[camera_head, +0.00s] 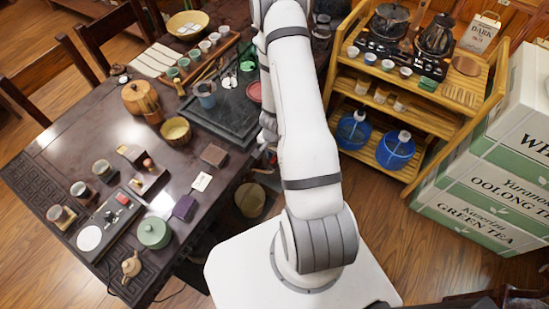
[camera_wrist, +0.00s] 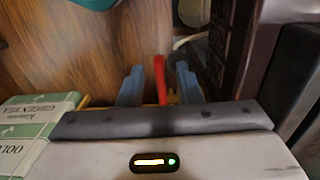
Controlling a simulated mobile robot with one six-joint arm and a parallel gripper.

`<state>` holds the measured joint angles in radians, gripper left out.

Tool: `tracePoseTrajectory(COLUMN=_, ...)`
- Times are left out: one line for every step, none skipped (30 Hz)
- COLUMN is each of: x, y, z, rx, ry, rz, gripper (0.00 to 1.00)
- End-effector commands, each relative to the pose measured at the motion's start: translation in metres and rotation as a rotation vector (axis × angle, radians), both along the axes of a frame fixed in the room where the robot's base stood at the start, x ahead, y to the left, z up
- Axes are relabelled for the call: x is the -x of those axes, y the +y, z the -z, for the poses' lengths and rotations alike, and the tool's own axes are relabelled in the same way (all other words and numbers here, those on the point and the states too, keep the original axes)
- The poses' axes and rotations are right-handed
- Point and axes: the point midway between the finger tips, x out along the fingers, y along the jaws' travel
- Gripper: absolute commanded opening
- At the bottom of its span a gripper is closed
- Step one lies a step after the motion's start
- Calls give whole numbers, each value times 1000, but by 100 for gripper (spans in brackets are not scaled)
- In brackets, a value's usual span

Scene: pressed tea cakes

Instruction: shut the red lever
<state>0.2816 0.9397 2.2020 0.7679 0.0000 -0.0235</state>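A red lever (camera_wrist: 161,88) stands out in the middle of the wrist view, above the dark front edge of my wrist. My gripper (camera_wrist: 159,70) has its two blue fingers spread, one on each side of the lever. A gap shows between the lever and each finger, so the gripper is open and does not hold it. What the lever is fixed to is hidden. In the head view my arm covers the lever, and my gripper cannot be made out clearly.
A dark table (camera_head: 70,140) with tea ware lies left of my arm. A wooden shelf (camera_head: 428,118) with blue water bottles (camera_head: 395,152) stands right. Stacked tea boxes (camera_head: 480,195) are at far right; boxes also show in the wrist view (camera_wrist: 38,112). Wooden floor (camera_head: 385,215) is open between.

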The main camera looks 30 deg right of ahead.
Motion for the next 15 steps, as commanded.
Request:
tracePoseTrajectory(x=0, y=0, z=0, rx=0, ry=0, rz=0, gripper=32)
tracePoseTrajectory(x=0, y=0, z=-1, rx=0, ry=0, rz=0, gripper=32)
tracePoseTrajectory(x=0, y=0, z=-1, rx=0, ry=0, rz=0, gripper=32)
tracePoseTrajectory(x=0, y=0, z=-1, rx=0, ry=0, rz=0, gripper=32)
tracePoseTrajectory(x=0, y=0, z=-1, rx=0, ry=0, rz=0, gripper=32)
tracePoseTrajectory(x=0, y=0, z=-1, rx=0, ry=0, rz=0, gripper=29)
tracePoseTrajectory(x=0, y=0, z=-1, rx=0, ry=0, rz=-1, gripper=26)
tracePoseTrajectory(x=0, y=0, z=-1, rx=0, ry=0, rz=-1, gripper=24)
tracePoseTrajectory(x=0, y=0, z=-1, rx=0, ry=0, rz=-1, gripper=20)
tracePoseTrajectory(x=0, y=0, z=-1, rx=0, ry=0, rz=-1, gripper=18)
tracePoseTrajectory(x=0, y=0, z=-1, rx=0, ry=0, rz=-1, gripper=15)
tracePoseTrajectory(x=0, y=0, z=-1, rx=0, ry=0, rz=-1, gripper=12)
tracePoseTrajectory(x=0, y=0, z=-1, rx=0, ry=0, rz=-1, gripper=10)
tracePoseTrajectory(x=0, y=0, z=-1, rx=0, ry=0, rz=-1, gripper=7)
tracePoseTrajectory(x=0, y=0, z=-1, rx=0, ry=0, rz=-1, gripper=4)
